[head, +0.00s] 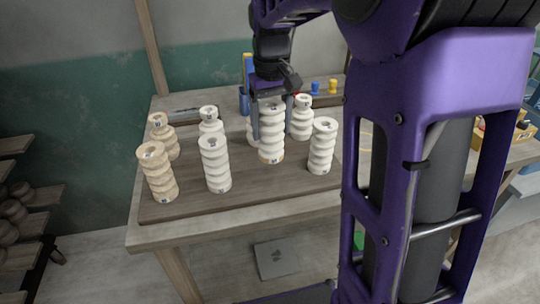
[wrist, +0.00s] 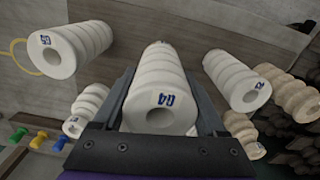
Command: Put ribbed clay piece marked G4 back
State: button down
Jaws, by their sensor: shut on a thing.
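The ribbed clay piece marked G4 (wrist: 160,80) is white, with a hole in its end and blue lettering. It is between the two fingers of my gripper (wrist: 163,98), which is shut on it. In the head view my gripper (head: 271,120) points down and holds the piece (head: 271,145) upright at the middle of the brown board (head: 260,183). I cannot tell whether its foot touches the board. A similar white piece marked G5 (wrist: 62,50) stands apart at the upper left of the wrist view.
Other ribbed pieces stand close around: white ones (head: 215,165) (head: 321,147) (head: 301,118) and tan ones (head: 157,172) (head: 163,137). A blue holder (head: 244,100) and small blue and yellow pegs (head: 333,87) are at the back. The board's front strip is clear.

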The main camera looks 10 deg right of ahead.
jog(key=shift+f+b, duration=0.5)
jog(key=shift+f, duration=2.65)
jog(key=shift+f, duration=0.2)
grip_release()
jog(key=shift+r, duration=0.1)
notch_tip(320, 180, up, 12)
jog(key=p, duration=0.2)
jog(key=shift+r, duration=0.1)
